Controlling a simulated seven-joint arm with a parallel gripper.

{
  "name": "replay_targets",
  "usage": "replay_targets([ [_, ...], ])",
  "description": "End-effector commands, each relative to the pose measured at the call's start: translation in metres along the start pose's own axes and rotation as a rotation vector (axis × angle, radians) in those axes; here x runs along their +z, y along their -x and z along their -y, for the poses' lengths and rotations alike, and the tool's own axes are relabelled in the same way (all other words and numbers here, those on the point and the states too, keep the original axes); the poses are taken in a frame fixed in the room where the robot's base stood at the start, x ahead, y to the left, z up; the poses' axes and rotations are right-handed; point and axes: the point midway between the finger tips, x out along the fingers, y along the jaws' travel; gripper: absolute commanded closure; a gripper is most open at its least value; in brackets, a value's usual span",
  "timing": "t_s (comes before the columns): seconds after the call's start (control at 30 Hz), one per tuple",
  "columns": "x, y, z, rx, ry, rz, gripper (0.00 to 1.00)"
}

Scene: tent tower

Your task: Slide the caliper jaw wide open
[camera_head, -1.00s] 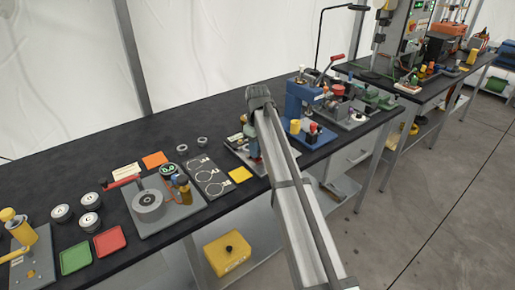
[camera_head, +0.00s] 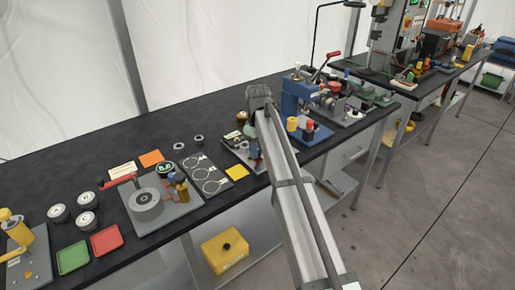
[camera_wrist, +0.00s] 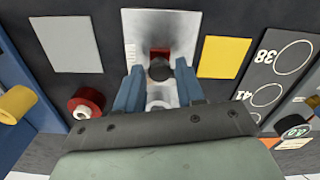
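A light grey plate (camera_wrist: 190,25) lies under my gripper in the wrist view. It carries a red block, a round dark knob (camera_wrist: 160,70), a pale round part (camera_wrist: 160,97) and a white strip that looks marked like a scale. This may be the caliper, but I cannot tell for sure; the jaw is not clearly visible. My gripper (camera_wrist: 159,92) is open, with one blue finger on each side of the knob and pale part. Contact cannot be told. In the head view the plate (camera_head: 233,152) is partly hidden by my arm, and my gripper points down over it.
A yellow card (camera_wrist: 224,57) and a dark board with circles (camera_wrist: 275,70) lie right of the plate in the wrist view. A grey card (camera_wrist: 66,44) and a red round part (camera_wrist: 87,102) lie left. The blue press (camera_head: 298,97) stands close right in the head view.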

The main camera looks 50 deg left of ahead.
Motion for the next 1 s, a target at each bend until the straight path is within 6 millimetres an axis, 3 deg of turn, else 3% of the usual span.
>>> replay_targets([
  [0.13, 0.000, 0.000, 0.000, 0.000, 0.000, 0.000, 0.47],
  [0.53, -0.001, 0.010, -0.001, 0.001, 0.000, -0.001, 0.47],
  [1.0, -0.001, 0.096, -0.001, 0.001, 0.000, -0.001, 0.47],
])
